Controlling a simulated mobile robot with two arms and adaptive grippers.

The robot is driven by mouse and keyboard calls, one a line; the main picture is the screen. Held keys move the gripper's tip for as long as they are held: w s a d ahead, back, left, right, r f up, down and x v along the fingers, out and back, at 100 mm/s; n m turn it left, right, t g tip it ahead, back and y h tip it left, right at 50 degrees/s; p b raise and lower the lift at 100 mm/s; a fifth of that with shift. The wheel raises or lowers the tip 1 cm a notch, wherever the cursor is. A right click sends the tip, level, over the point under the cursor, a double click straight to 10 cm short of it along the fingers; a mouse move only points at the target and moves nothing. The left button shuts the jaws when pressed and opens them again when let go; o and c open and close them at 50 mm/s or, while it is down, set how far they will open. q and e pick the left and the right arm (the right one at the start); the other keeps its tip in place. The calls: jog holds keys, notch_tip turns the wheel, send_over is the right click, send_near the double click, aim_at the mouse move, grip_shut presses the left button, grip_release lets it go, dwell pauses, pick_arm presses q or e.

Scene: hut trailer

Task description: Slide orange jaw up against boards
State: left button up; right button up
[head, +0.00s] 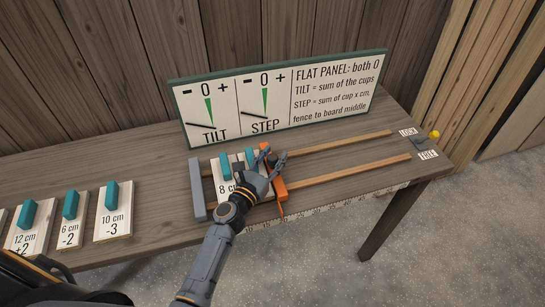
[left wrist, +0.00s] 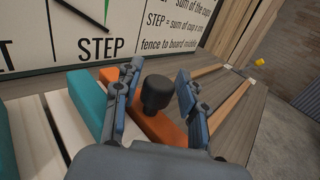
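The orange jaw (head: 281,189) lies across the two wooden rails, right of the boards. It also shows in the left wrist view (left wrist: 167,131), with an upright black knob (left wrist: 157,92) on it. My left gripper (head: 270,160) is over the jaw. Its two fingers (left wrist: 156,95) are apart, one on each side of the knob, with visible gaps. White boards (head: 222,187) with teal handles (head: 225,166) sit between the grey fence (head: 197,190) and the jaw. My gripper partly hides the boards and jaw, so I cannot tell whether they touch. My right gripper is not in view.
Loose boards marked 12 cm (head: 27,238), 6 cm (head: 70,230) and 10 cm (head: 114,222) lie at the left. A TILT and STEP sign (head: 280,98) stands behind. The rails (head: 350,172) are clear right of the jaw. A yellow knob (head: 434,134) is at the right end.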

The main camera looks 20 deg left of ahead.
pick_arm(q)
grip_shut()
jog(key=shift+s+a, duration=0.4)
jog(key=shift+a, duration=0.3)
jog(key=shift+s+a, duration=0.45)
jog(key=shift+a, duration=0.2)
jog(key=shift+s+a, duration=0.4)
jog(key=shift+a, duration=0.3)
jog(key=shift+o, duration=1.9)
grip_release()
jog(key=shift+o, duration=0.4)
jog(key=shift+s+a, duration=0.1)
jog(key=shift+s, duration=0.05)
jog(key=s, duration=0.4)
jog(key=s+a, duration=0.1)
jog(key=s, duration=0.3)
jog(key=s+a, duration=0.1)
jog(key=s, duration=0.3)
jog(key=shift+a, duration=0.15)
jog(key=shift+w, duration=0.1)
